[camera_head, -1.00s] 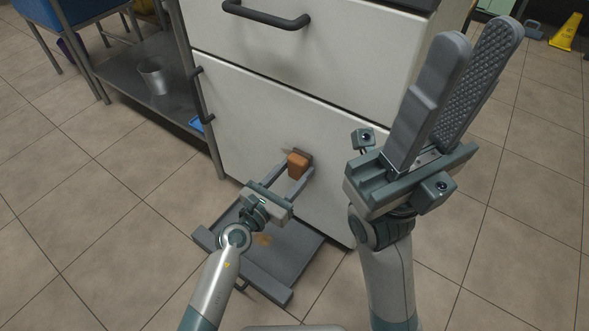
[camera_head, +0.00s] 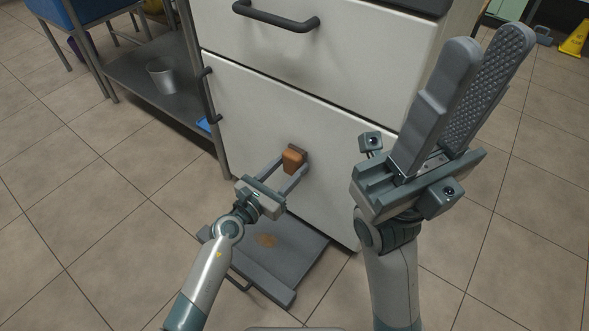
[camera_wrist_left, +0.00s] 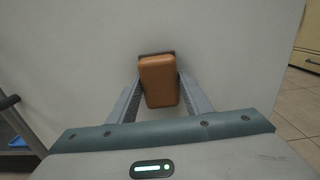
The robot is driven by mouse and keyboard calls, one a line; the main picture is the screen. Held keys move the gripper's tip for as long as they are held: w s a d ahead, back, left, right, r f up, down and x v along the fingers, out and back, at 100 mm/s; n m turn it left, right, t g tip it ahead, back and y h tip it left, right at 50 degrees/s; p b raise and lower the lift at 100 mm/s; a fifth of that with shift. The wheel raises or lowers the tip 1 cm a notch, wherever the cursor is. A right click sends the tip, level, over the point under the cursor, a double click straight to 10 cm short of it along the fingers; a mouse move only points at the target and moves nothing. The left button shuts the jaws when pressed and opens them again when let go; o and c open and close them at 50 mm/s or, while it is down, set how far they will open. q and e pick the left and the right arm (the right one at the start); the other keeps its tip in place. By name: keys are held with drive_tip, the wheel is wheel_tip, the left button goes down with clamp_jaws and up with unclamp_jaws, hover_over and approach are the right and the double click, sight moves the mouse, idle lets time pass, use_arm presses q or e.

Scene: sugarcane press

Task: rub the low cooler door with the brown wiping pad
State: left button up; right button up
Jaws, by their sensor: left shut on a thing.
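The low cooler door (camera_head: 330,140) is the pale lower panel of the cabinet, with a dark upright handle (camera_head: 209,95) at its left edge. The brown wiping pad (camera_head: 292,159) has a dark part on its door side, and it looks to be against the lower middle of the door. My left gripper (camera_head: 289,168) is shut on the pad, one finger on each side. In the left wrist view the pad (camera_wrist_left: 159,82) sits between the fingertips; its contact face is hidden. My right gripper (camera_head: 497,50) points up, empty, its fingers slightly apart, right of the door.
A dark grey flat tray or platform (camera_head: 290,255) with a brown smudge lies on the floor below the door. A drawer with a dark handle (camera_head: 275,17) is above the door. A metal shelf (camera_head: 135,78) with a bucket (camera_head: 162,75) stands left. Floor at right is open.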

use_arm(q)
drive_tip(key=shift+w+a+r, duration=0.1)
drive_tip(key=shift+w, duration=0.05)
drive_tip(key=shift+w+a, duration=0.5)
drive_tip(key=shift+a, duration=0.25)
drive_tip(key=shift+w+a, duration=0.5)
drive_tip(key=shift+a, duration=0.2)
drive_tip(key=shift+w, duration=0.1)
drive_tip(key=shift+d, duration=0.15)
drive_tip(key=shift+s+d+p, duration=0.35)
drive_tip(key=shift+s+d, duration=0.25)
drive_tip(key=shift+d, duration=0.05)
drive_tip(key=shift+s+d+p, duration=0.35)
drive_tip(key=shift+s+d, duration=0.25)
drive_tip(key=shift+d, duration=0.2)
drive_tip(key=s+d+p, duration=0.1)
drive_tip(key=s+d, duration=0.1)
drive_tip(key=shift+s+d, duration=0.1)
drive_tip(key=shift+d, duration=0.3)
